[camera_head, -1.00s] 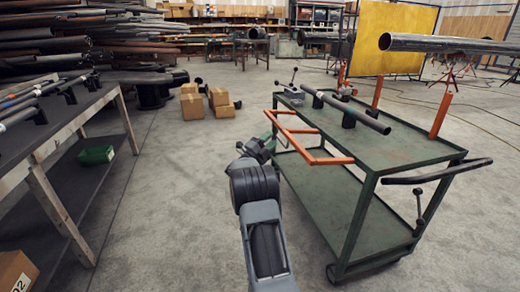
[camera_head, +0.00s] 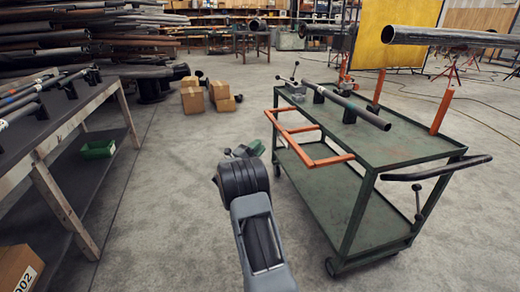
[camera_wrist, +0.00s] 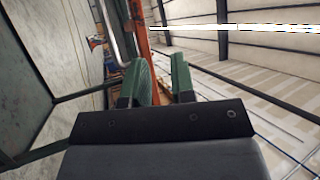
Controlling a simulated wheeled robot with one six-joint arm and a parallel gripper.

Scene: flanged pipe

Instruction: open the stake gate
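The stake gate (camera_head: 297,130) is an orange tubular frame along the left side of the green cart (camera_head: 395,145), sticking out from its top edge. My gripper (camera_head: 250,150), with green fingers, is left of the gate and lower in the head view, partly hidden behind my wrist. In the wrist view my gripper (camera_wrist: 160,85) has its two green fingers apart, with nothing seen held between them. An orange bar (camera_wrist: 143,38) shows beyond the fingertips; I cannot tell which part of the gate or cart it is.
A dark pipe (camera_head: 345,107) lies on supports on the cart top. A workbench (camera_head: 60,115) is at left, and cardboard boxes (camera_head: 193,100) sit on the floor. Bare floor lies between bench and cart.

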